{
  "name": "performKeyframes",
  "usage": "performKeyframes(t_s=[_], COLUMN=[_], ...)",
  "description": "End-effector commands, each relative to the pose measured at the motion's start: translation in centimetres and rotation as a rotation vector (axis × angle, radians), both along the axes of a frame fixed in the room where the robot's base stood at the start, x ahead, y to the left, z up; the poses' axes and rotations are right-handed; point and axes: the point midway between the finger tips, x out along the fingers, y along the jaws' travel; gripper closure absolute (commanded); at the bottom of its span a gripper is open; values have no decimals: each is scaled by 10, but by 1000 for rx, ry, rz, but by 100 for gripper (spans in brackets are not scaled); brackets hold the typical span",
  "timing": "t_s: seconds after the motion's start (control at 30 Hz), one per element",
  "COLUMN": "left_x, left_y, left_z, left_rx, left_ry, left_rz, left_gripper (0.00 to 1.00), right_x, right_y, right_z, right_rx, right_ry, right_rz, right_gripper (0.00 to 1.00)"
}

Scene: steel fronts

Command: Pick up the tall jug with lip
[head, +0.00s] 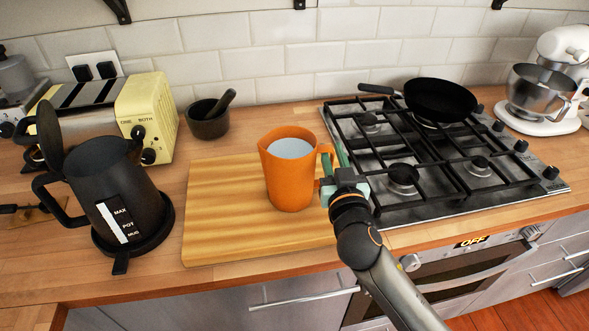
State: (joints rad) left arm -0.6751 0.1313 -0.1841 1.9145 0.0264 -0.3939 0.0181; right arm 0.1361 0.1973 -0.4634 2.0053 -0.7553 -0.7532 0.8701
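The tall orange jug with a lip (288,180) stands upright on the wooden cutting board, with pale contents or a pale inside showing at its top. Its handle is on the right side. My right gripper (333,168) is at this handle, with its green fingers close beside or around it. The handle and the gripper overlap in the picture, so I cannot tell whether the fingers are closed on it. My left gripper is not in view.
The cutting board (220,225) lies on the counter. A black kettle with its lid up (118,190) stands to the left, with a yellow toaster (145,110) and a dark mortar (208,124) behind. A gas hob (455,190) with a black pan (440,100) is right.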

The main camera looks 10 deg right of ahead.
Motion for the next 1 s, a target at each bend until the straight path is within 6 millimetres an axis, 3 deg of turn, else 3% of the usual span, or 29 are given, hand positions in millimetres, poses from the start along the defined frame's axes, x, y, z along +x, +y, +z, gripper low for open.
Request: performKeyframes(t_s=[0.03,0.2,1.0], left_x=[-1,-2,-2], left_y=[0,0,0], left_z=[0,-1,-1], left_rx=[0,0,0], left_ry=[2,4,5], left_rz=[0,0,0], left_gripper=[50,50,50], right_x=[0,0,0], right_y=[0,0,0], right_z=[0,0,0], right_rx=[0,0,0], right_ry=[0,0,0], right_rz=[0,0,0], right_gripper=[81,100,100])
